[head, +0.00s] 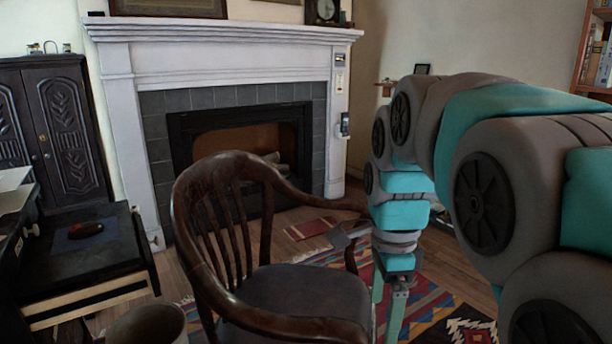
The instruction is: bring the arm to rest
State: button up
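My arm comes in from the right edge of the head view, bent, with its lower part hanging down. My gripper (388,312) points down at the lower middle right, just right of the wooden armchair. Its teal fingers are seen at a slant and run to the bottom edge of the picture, so the gap between them is unclear. I see nothing held in it, but the tips are not clearly shown.
A dark wooden armchair (272,300) stands close left of my gripper. A patterned rug (425,310) lies below. A white fireplace (225,55) is behind, a black cabinet (70,115) at left. A black desk (95,255) is at lower left, a bookshelf (592,90) at upper right.

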jog(key=s+d+f+n, duration=0.1)
jog(key=s+f+n, duration=0.6)
jog(key=s+n, duration=0.2)
jog(key=s+d+f+n+g, duration=0.1)
jog(key=s+f+n, duration=0.6)
jog(key=s, duration=0.4)
jog(key=shift+s+d+f+n+g, duration=0.2)
jog(key=shift+d+n+g, duration=0.15)
jog(key=shift+n, duration=0.55)
